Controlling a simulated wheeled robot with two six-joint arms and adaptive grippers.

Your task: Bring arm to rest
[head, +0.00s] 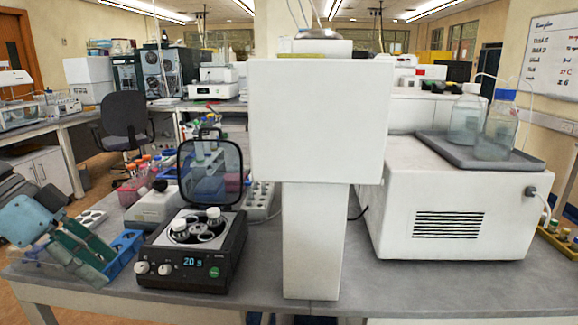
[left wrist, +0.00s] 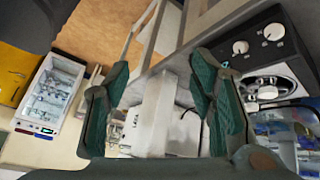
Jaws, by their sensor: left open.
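My left gripper (head: 88,250) is at the left of the head view, over the left end of the bench (head: 430,290). Its green fingers are spread apart with nothing between them. In the left wrist view the open fingers (left wrist: 160,105) show on both sides of a pale upright shape. The black centrifuge-like device (head: 190,250) with a raised clear lid is just right of the gripper in the head view; it also shows at the right of the left wrist view (left wrist: 262,45). My right gripper is in neither view.
A blue rack (head: 122,256) lies close beside the left gripper. A large white instrument (head: 450,215) carries a grey tray (head: 470,150) with two glass bottles. A white column (head: 312,240) stands mid-bench. The bench front at right is clear.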

